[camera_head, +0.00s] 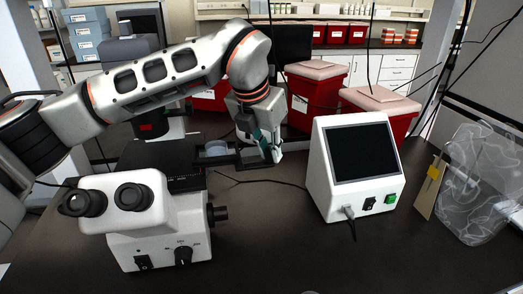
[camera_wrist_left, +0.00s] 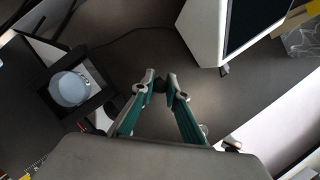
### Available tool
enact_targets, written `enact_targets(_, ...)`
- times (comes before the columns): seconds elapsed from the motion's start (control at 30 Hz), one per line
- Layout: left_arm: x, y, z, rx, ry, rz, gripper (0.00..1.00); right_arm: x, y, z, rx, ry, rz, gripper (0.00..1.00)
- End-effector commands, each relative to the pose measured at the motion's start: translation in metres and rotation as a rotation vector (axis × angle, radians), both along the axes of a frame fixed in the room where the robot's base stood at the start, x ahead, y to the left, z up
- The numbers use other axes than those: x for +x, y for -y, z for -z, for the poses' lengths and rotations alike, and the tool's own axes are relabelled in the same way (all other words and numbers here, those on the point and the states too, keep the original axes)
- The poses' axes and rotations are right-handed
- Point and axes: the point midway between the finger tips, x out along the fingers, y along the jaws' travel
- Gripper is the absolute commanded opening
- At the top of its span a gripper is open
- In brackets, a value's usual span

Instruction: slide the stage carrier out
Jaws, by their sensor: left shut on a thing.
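The stage carrier (camera_head: 240,158) is a black frame that sticks out from the right side of the microscope's dark stage (camera_head: 178,183). It holds a pale round dish (camera_head: 216,149). In the left wrist view the carrier (camera_wrist_left: 107,94) and the dish (camera_wrist_left: 69,88) lie left of my fingers. My left gripper (camera_head: 271,156) is at the carrier's outer right end, shut on it. In the left wrist view the tips of my left gripper (camera_wrist_left: 161,86) close around a small dark piece. The fingers partly hide the held end. My right gripper is not in view.
The white microscope body with eyepieces (camera_head: 135,215) stands in front of the stage. A white box with a dark screen (camera_head: 352,165) stands right of my gripper. Red bins (camera_head: 378,112) are behind it. A clear crumpled bag (camera_head: 485,185) lies far right. The front middle table is clear.

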Motion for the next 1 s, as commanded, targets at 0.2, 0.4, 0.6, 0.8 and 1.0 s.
enact_targets(0.2, 0.001, 0.000, -0.001, -0.001, 0.003, 0.000, 0.31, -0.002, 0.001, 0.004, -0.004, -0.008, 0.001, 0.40)
enact_targets(0.4, 0.000, -0.001, -0.001, -0.001, 0.002, 0.000, 0.31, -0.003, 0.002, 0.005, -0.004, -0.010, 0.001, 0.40)
enact_targets(0.6, -0.001, -0.001, -0.004, -0.001, 0.003, 0.001, 0.31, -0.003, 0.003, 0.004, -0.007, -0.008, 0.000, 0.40)
enact_targets(0.8, -0.009, -0.008, -0.031, 0.000, 0.006, -0.001, 0.31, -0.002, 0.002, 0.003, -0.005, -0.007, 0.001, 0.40)
enact_targets(1.0, -0.023, -0.016, -0.069, -0.001, 0.005, 0.000, 0.31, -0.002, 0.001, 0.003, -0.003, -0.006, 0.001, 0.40)
